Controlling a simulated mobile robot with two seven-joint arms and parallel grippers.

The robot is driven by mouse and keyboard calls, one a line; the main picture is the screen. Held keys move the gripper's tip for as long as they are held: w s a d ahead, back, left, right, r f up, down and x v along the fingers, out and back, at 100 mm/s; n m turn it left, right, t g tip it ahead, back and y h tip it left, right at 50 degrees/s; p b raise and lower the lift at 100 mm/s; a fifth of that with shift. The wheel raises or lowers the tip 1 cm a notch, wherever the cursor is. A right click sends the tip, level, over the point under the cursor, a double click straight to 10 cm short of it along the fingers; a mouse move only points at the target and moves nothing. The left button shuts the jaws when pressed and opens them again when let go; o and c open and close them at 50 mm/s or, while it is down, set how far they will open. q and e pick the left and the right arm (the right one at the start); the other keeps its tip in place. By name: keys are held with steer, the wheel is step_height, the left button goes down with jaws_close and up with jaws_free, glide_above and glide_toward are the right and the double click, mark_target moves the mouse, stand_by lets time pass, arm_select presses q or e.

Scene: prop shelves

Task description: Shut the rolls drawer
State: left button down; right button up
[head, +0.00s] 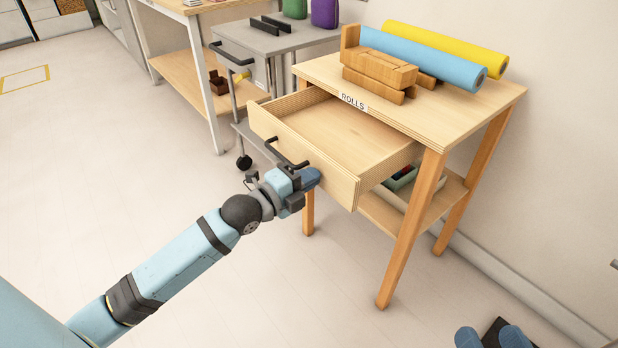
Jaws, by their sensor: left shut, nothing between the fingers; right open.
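The rolls drawer (325,136) is pulled out of a light wooden table labelled ROLLS (353,101). The part of its inside that I can see is empty. Its front carries a dark bar handle (283,155). My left gripper (311,178) is shut and empty at the drawer front, just below the handle's near end. I cannot tell whether it touches the drawer. My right gripper (490,339) is open at the bottom right edge, away from the drawer and partly cut off by the frame.
Wooden blocks (378,68), a blue roll (425,59) and a yellow roll (445,48) lie on the tabletop. A tray (386,194) sits on the lower shelf. A grey cart (270,42) stands close behind the drawer. The floor at left is clear.

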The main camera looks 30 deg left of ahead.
arm_select(q)
steer(key=p, duration=0.3)
glide_toward(371, 152)
steer(key=s+r, duration=0.2)
steer(key=r, duration=0.1)
steer(key=shift+a, duration=0.4)
steer(key=x, duration=1.2)
steer(key=shift+a+f+p, duration=0.1)
steer(key=shift+f+p, duration=0.1)
steer(key=shift+p, duration=0.15)
steer(key=shift+w, duration=0.2)
steer(key=shift+r, duration=0.2)
arm_select(e)
step_height(371, 152, up, 6)
steer(key=shift+s+d+f+t, duration=0.1)
steer(key=shift+t, duration=0.45)
steer(key=shift+s+f+t, duration=0.1)
steer(key=shift+t, duration=0.45)
